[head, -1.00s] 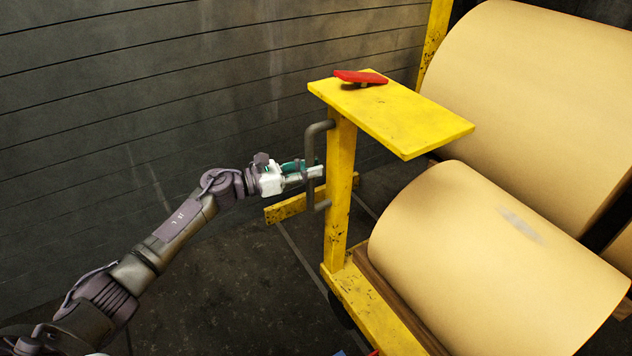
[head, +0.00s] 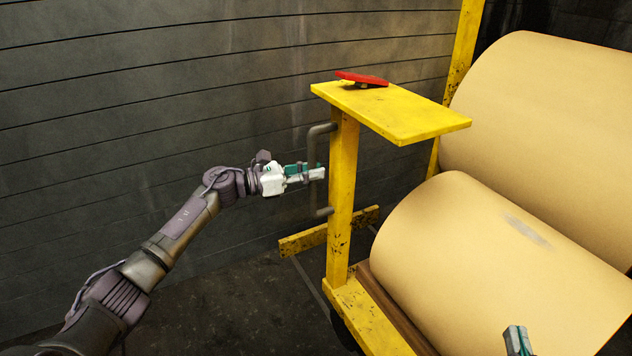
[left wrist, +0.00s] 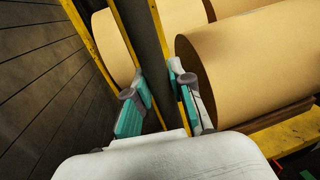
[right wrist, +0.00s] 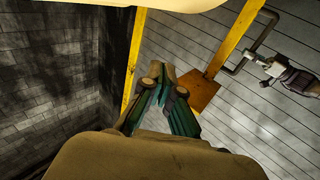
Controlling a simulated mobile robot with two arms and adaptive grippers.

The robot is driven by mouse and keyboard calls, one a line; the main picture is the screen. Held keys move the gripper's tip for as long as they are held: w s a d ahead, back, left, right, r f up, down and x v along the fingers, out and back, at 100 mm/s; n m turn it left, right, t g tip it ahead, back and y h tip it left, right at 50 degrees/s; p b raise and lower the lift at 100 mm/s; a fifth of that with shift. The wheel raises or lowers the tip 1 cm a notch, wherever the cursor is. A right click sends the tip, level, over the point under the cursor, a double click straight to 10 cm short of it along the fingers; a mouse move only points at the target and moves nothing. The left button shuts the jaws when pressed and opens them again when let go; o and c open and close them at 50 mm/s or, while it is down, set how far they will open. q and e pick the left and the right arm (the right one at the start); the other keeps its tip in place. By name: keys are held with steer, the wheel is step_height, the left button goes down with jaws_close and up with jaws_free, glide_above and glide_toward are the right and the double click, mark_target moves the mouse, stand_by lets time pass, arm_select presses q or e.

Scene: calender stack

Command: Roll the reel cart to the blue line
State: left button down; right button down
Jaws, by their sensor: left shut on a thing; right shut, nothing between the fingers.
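The reel cart has a yellow post (head: 342,205), a yellow base (head: 368,318) and a tan paper reel (head: 470,265) lying on it. A grey handle (head: 312,150) is fixed to the post's left side. My left gripper (head: 318,174) is shut around the handle; the dark bar (left wrist: 146,40) passes between its fingers in the left wrist view. My right gripper (head: 517,340) shows at the bottom edge, in front of the reel. In the right wrist view it (right wrist: 162,78) is shut and empty. I see no blue line.
A red-handled item (head: 362,79) lies on the cart's yellow shelf (head: 405,112). A grey slatted wall (head: 150,90) runs behind. Dark floor (head: 235,305) shows clear left of the cart.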

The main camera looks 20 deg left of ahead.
arm_select(q)
steer(key=shift+s+d, duration=0.25)
arm_select(e)
steer(key=r+t, duration=0.1)
steer(key=s+r+t, duration=0.1)
steer(key=r, duration=0.1)
steer(key=shift+a+r+y, duration=0.1)
steer(key=shift+a+y, duration=0.05)
steer(key=shift+y, duration=0.15)
arm_select(q)
steer(key=shift+a, duration=0.1)
arm_select(e)
steer(key=shift+w, duration=0.1)
arm_select(q)
steer(key=c, duration=1)
jaws_free()
steer(key=shift+w, duration=0.15)
arm_select(e)
steer(key=shift+w, duration=0.1)
arm_select(q)
steer(key=v, duration=1.2)
steer(key=shift+a, duration=0.1)
